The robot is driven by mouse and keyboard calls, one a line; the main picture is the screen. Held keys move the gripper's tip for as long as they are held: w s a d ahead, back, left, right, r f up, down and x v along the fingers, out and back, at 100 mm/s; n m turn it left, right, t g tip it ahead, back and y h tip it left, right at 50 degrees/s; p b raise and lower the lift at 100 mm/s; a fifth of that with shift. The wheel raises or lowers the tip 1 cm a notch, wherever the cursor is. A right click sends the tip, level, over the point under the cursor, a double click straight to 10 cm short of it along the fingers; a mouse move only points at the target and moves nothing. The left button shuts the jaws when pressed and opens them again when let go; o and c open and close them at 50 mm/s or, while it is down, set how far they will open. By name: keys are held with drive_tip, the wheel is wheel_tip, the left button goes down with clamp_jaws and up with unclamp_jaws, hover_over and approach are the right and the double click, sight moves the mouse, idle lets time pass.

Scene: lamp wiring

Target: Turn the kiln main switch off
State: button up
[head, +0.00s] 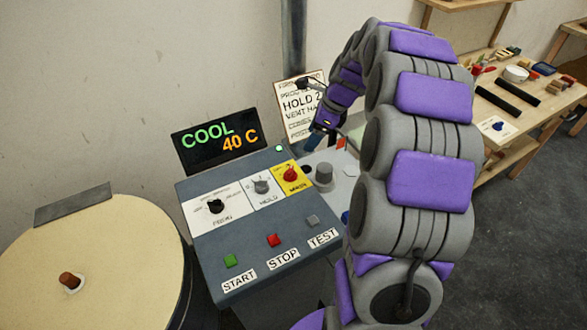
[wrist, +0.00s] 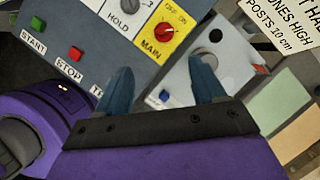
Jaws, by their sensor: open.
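The kiln main switch is a red knob (head: 290,174) on a yellow plate marked MAIN, at the upper right of the grey control panel (head: 200,260). In the wrist view the red knob (wrist: 165,31) sits under OFF and ON labels, beyond the fingertips; which label it points at is too small to tell. My gripper (wrist: 162,80) is open and empty, its two blue fingers apart, with the knob ahead of the gap between them. In the head view my gripper (head: 313,139) is small, above and to the right of the switch, apart from it.
The panel also has a black PROG knob (head: 215,206), a grey HOLD knob (head: 261,185), a green START button (head: 231,260), a red STOP button (head: 273,240) and a grey TEST button (head: 312,220). A display (head: 214,141) reads COOL 40 C. A round kiln lid (head: 120,240) lies left.

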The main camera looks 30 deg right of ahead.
drive_tip(key=b, duration=0.4)
approach(290, 169)
drive_tip(key=shift+m, duration=0.4)
drive_tip(key=x, duration=0.9)
drive_tip(key=shift+s, duration=0.1)
drive_tip(key=shift+a+f, duration=0.1)
drive_tip(key=shift+f, duration=0.15)
drive_tip(key=shift+d, duration=0.25)
drive_tip(key=shift+c, duration=0.2)
drive_tip(key=shift+a, duration=0.15)
drive_tip(key=c, duration=1)
